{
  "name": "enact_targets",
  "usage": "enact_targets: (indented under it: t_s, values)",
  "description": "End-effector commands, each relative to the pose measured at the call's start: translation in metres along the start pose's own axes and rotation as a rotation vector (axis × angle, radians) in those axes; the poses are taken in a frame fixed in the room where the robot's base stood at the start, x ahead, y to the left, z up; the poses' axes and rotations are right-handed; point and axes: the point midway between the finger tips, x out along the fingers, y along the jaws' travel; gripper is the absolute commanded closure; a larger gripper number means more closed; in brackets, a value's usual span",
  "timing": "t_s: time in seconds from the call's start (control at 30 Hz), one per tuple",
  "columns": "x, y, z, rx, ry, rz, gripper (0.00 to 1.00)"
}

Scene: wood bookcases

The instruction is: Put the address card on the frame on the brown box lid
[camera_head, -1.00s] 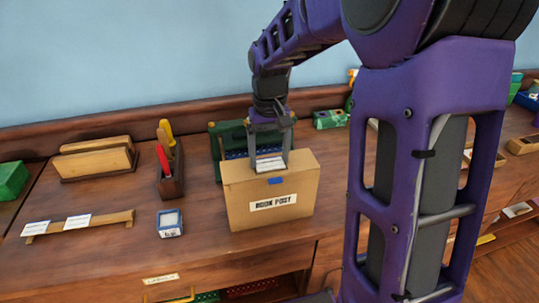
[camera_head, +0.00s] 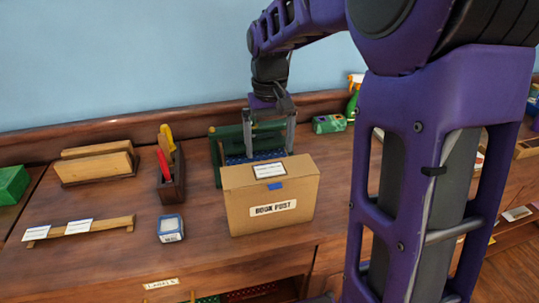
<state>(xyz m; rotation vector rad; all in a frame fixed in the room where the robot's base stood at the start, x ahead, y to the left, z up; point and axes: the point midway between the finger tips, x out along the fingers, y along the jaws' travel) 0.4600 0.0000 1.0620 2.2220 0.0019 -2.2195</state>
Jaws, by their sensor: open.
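The brown box (camera_head: 240,211) stands on the wooden counter, with "BOOK POST" on its front and a blue tab at the lid's front edge. The address card (camera_head: 269,170) lies flat on top of the lid, its dark border showing around the white face; whether that border is the frame or the card's own edge is too small to tell. My gripper (camera_head: 269,150) is open and empty above and behind the box, its two fingers pointing down and apart from the card.
A green rack (camera_head: 218,150) stands behind the box. A tool holder (camera_head: 171,184) and a small blue-rimmed box (camera_head: 171,228) stand to the left. A wooden strip (camera_head: 105,226) holds two more white cards.

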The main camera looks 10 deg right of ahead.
Motion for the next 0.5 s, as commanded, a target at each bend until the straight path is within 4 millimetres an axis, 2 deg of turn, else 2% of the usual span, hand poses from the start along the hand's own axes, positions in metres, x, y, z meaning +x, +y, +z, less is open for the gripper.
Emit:
enact_targets:
  t_s: [0.03, 0.2, 0.33, 0.5]
  values:
    - [-0.015, 0.000, -0.001, 0.000, 0.005, 0.000, 0.00]
    - [-0.048, 0.000, 0.000, 0.002, 0.003, -0.001, 0.00]
    - [-0.065, 0.000, -0.001, 0.002, 0.002, -0.001, 0.00]
    - [-0.073, 0.000, 0.000, 0.002, 0.000, -0.001, 0.00]
